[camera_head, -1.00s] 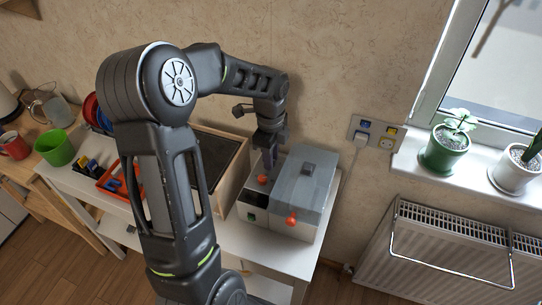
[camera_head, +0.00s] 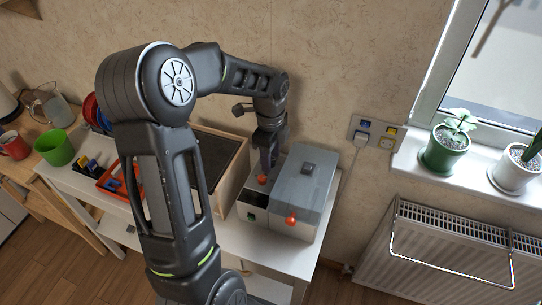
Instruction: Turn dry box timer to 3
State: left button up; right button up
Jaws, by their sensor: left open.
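The dry box (camera_head: 303,187) is a grey box with a lighter front, standing on the white table (camera_head: 257,240). An orange knob (camera_head: 291,218) sits on its front right side. Markings on the knobs cannot be read. My right gripper is not in view.
A wooden-sided tray (camera_head: 236,181) stands directly left of the box. A wall socket with a plugged cable (camera_head: 361,136) and a radiator (camera_head: 450,250) are to the right.

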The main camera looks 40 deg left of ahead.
pick_arm(q)
notch_tip(320, 180, up, 8)
jog(key=shift+f+b, duration=0.2)
jog(key=shift+b, duration=0.25)
jog(key=shift+s, duration=0.1)
dwell(0.3)
